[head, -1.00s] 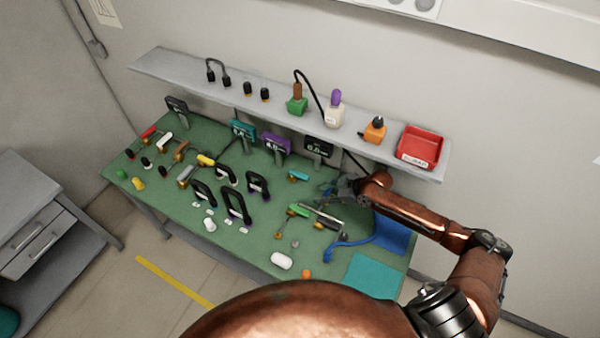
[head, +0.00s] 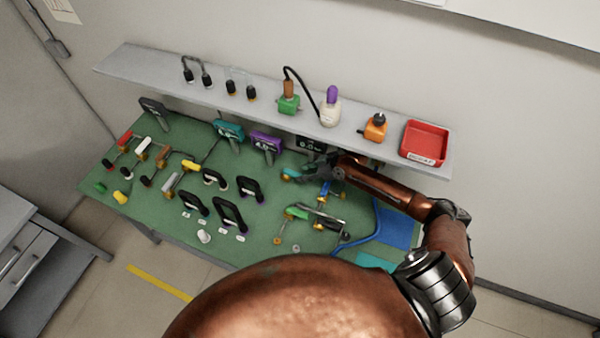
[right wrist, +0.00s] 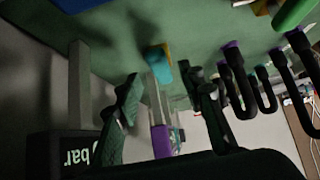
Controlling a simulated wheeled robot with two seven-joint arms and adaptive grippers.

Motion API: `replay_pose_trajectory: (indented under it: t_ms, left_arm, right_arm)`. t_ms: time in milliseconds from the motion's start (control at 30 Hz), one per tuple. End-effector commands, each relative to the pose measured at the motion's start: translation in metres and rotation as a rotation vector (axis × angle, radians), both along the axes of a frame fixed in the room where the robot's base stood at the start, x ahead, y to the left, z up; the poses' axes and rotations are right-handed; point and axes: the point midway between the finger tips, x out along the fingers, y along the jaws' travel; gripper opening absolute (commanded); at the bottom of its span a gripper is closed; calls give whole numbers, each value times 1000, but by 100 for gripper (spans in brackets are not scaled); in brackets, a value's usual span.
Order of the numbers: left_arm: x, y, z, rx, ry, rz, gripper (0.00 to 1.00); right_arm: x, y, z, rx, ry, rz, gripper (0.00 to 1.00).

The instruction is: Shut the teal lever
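The teal lever (head: 289,174) is a small handle on a brass body, standing on the green bench below the displays. In the right wrist view the teal lever (right wrist: 165,72) shows between my fingers, beyond the tips, with its brass part behind it. My right gripper (head: 307,173) is just right of the lever in the head view. In the right wrist view my right gripper (right wrist: 166,88) has its fingers spread with nothing held. I cannot tell whether a finger touches the lever. My left gripper is not in view.
The purple display (head: 267,143) and a dark display (head: 310,145) stand close behind the lever. Black handles (head: 250,188) stand to the left. A blue-handled valve (head: 325,190) and a green-handled one (head: 297,212) are nearby. A shelf (head: 220,93) overhangs the bench's back.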

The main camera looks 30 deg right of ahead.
Motion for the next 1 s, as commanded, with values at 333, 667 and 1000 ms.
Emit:
replay_pose_trajectory:
  t_ms: [333, 667, 1000]
  left_arm:
    - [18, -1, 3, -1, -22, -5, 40]
    - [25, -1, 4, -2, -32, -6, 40]
    - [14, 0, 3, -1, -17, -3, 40]
  right_arm:
    - [15, 13, -21, -1, 0, -2, 36]
    - [15, 12, -22, -1, 0, -4, 29]
    - [14, 11, -22, -1, 0, -4, 6]
